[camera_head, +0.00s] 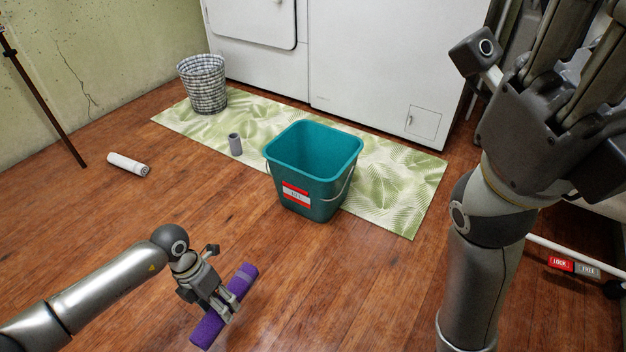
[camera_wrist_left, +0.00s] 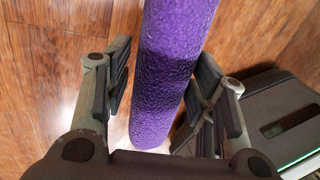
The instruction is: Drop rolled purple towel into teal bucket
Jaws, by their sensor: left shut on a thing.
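The rolled purple towel (camera_head: 207,328) is a long purple cylinder at the lower left of the head view. My left gripper (camera_head: 222,300) is shut on it around its middle. In the left wrist view the purple towel (camera_wrist_left: 174,60) runs between the two fingers of the left gripper (camera_wrist_left: 165,95). The teal bucket (camera_head: 311,190) stands upright with its open top facing up, right of and beyond the towel. It has a red and white label and a wire handle. My right arm fills the right side of the head view, with its gripper (camera_head: 560,100) raised; its fingertips are cut off.
A green leaf-patterned mat (camera_head: 385,190) lies under the bucket's far side. A grey cup-like cylinder (camera_head: 235,144) and a woven basket (camera_head: 203,84) stand on or by it. A white roll (camera_head: 128,164) lies at left. White appliances (camera_head: 370,60) stand behind. Wooden floor between towel and bucket is clear.

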